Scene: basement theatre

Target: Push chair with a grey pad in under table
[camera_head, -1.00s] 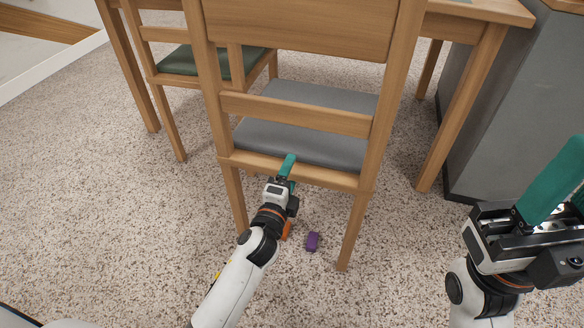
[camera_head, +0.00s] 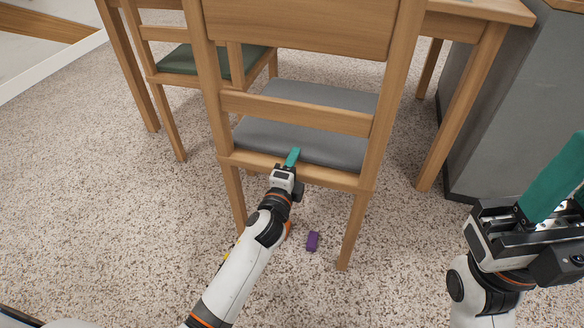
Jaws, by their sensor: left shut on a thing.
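The wooden chair with a grey pad (camera_head: 310,122) stands in the middle of the head view with its back toward me. Its seat's front part points toward the wooden table (camera_head: 488,75) behind it. My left gripper (camera_head: 292,160) is at the rear edge of the seat, below the backrest's lower slat. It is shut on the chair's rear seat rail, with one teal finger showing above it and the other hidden. My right gripper (camera_head: 560,185) is raised at the right edge, apart from the chair. It is partly cut off, so its opening is unclear.
A second chair with a green pad (camera_head: 200,62) stands to the left. A table leg (camera_head: 461,105) and a dark grey cabinet (camera_head: 510,110) are to the right. A small purple object (camera_head: 312,241) lies on the speckled carpet between the chair's rear legs.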

